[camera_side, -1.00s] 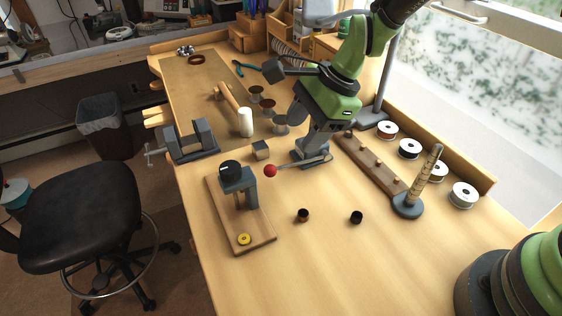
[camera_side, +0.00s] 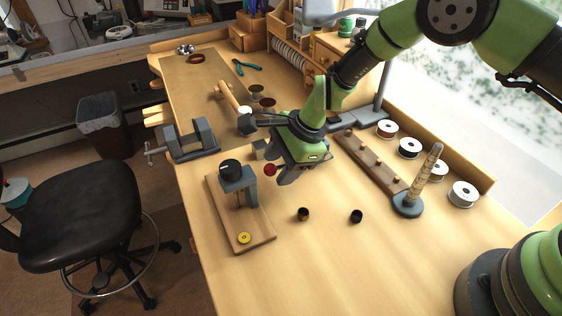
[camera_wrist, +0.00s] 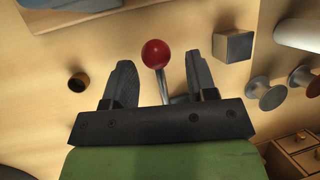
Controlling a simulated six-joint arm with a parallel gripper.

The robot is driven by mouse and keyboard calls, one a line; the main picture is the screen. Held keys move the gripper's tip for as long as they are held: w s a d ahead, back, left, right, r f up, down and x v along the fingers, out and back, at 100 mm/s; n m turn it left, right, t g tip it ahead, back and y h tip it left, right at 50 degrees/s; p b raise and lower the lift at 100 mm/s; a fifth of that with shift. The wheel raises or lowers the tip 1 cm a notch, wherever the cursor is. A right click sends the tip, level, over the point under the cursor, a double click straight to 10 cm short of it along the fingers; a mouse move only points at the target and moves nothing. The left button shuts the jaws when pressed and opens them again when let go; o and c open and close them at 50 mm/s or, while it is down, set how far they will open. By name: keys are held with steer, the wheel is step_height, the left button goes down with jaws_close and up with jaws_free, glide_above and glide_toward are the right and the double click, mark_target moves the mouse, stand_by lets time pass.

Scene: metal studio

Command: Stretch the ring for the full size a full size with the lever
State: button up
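A lever with a red ball knob (camera_side: 270,170) shows in the side view, just left of my gripper. My gripper (camera_side: 282,180) is open, and the fingers in the wrist view (camera_wrist: 160,75) stand apart on either side of the rod. I see no clear contact with the lever. I cannot make out a ring on the lever's device.
A wooden board (camera_side: 258,225) with a grey press and black knob stands to the left. Two small dark cups (camera_side: 303,214) (camera_side: 356,216) lie in front. A tapered stick (camera_side: 430,170) on a round base stands to the right. A small block (camera_wrist: 233,45) is beside the lever.

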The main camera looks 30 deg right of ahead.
jaws_close()
steer(key=shift+r, duration=0.15)
